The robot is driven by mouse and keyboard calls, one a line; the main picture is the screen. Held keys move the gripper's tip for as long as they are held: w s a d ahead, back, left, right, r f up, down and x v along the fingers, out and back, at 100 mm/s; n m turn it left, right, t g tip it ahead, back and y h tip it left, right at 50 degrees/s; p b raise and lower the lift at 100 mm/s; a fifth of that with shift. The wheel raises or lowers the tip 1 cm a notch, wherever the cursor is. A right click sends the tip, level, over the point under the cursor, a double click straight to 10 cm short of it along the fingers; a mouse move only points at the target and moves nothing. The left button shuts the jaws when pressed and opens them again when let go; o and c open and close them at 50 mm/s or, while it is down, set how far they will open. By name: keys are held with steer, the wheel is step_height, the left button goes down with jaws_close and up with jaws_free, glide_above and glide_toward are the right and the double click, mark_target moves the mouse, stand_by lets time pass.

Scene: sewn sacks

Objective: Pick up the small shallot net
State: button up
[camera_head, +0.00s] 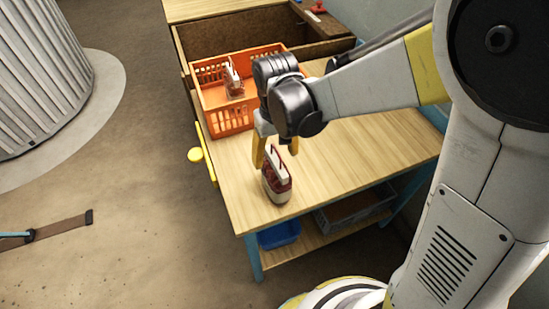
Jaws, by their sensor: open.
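A small net of reddish shallots (276,184) with a white top strip stands upright on the wooden table, near its front left part. My gripper (270,155) is just above and behind it, pointing down, with yellow fingers apart on either side of the net's top. I cannot tell whether the fingers touch the net. A similar small net (233,80) with a white top stands inside the orange crate (228,120).
The wooden table (350,150) is clear to the right of the net. A brown wooden box (230,35) stands behind the crate. A blue bin (279,235) and a grey bin (350,212) sit on the lower shelf.

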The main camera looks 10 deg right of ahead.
mark_target(276, 161)
steer(key=f+b, duration=0.1)
steer(key=f, duration=0.2)
steer(key=f+b, duration=0.1)
steer(key=f, duration=0.1)
steer(key=shift+w+d+f+b, duration=0.1)
steer(key=shift+w+f+b, duration=0.15)
steer(key=shift+b, duration=0.1)
steer(key=shift+r, duration=0.1)
jaws_close()
steer(key=shift+s, duration=0.1)
